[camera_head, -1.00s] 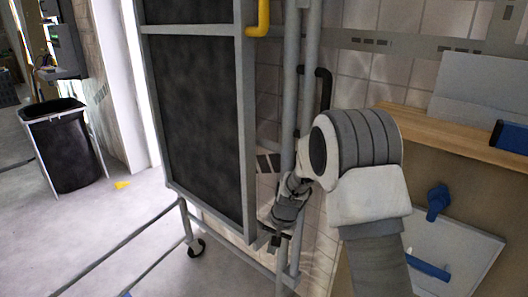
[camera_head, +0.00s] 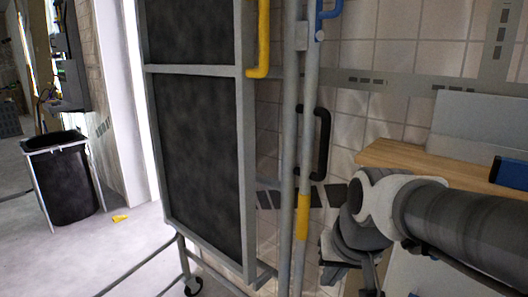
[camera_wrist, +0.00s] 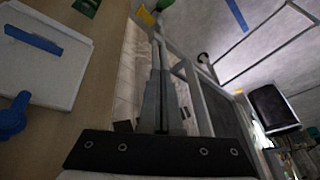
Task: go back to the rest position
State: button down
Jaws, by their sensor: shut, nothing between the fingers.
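My gripper (camera_head: 338,272) is at the lower right in the head view, to the right of the grey upright poles and apart from the panel. In the wrist view its two fingers (camera_wrist: 163,100) are together with nothing between them. The dark panel (camera_head: 203,150) stands upright in a grey frame on a wheeled cart, left of my gripper. The fingertips are small and partly dark in the head view.
A yellow handle (camera_head: 263,45) and a black handle (camera_head: 322,145) are by the poles. A wooden counter (camera_head: 400,158) lies behind my arm at the right. A black bin (camera_head: 62,180) stands far left. The floor between bin and cart is mostly clear.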

jog(key=s+d+r+t, duration=0.1)
jog(key=s+d, duration=0.2)
jog(key=s, duration=0.6)
notch_tip(320, 180, up, 25)
jog(key=p, duration=2.4)
jog(key=shift+s+a+n+h+p, duration=0.2)
jog(key=shift+n+h+p, duration=0.15)
jog(key=shift+n+h, duration=0.05)
jog(key=shift+f, duration=0.15)
